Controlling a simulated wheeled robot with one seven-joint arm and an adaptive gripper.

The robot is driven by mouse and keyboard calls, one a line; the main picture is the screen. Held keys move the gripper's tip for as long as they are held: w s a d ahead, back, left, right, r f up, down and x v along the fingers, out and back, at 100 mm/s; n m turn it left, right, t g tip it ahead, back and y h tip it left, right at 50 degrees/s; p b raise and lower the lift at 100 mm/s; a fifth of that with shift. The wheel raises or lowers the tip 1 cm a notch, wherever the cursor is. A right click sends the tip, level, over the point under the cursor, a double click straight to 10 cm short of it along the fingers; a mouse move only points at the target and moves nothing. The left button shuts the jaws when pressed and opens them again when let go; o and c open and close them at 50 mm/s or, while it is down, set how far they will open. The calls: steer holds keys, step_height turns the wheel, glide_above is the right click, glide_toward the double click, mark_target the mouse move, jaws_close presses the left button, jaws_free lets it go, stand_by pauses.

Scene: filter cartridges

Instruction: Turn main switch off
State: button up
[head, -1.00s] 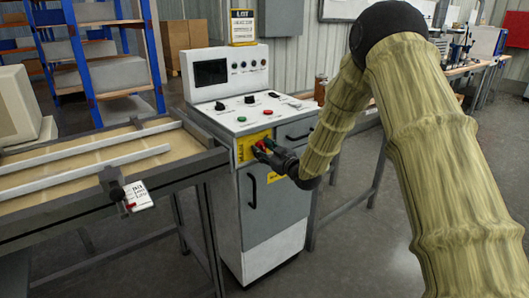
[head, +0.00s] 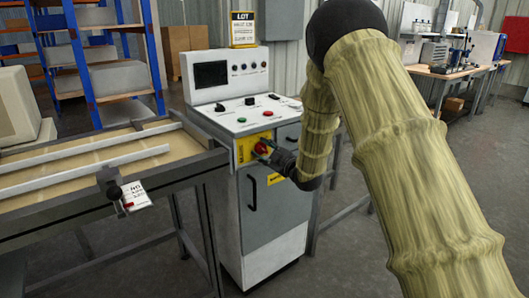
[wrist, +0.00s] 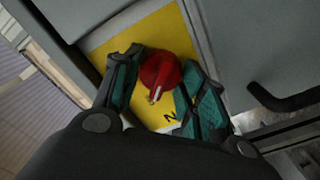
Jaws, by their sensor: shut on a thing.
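The main switch is a red rotary knob (head: 262,148) on a yellow plate (head: 240,154) on the front of the white and grey control cabinet (head: 262,205). In the wrist view the knob (wrist: 160,72) sits between the two green-padded fingers of my gripper (wrist: 158,88), with its pale pointer mark slanting down and left. My gripper (head: 267,151) is shut on the knob, one finger on each side. Part of the plate's lettering is hidden by the fingers; a letter N shows below the knob.
A bar handle (head: 252,192) is on the cabinet door below the switch, and it also shows in the wrist view (wrist: 285,98). A conveyor table (head: 75,190) with a hanging white tag (head: 136,196) stands at the left. Open floor lies right of the cabinet.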

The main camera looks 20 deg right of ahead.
steer(key=o, duration=1)
steer(key=v, duration=1.2)
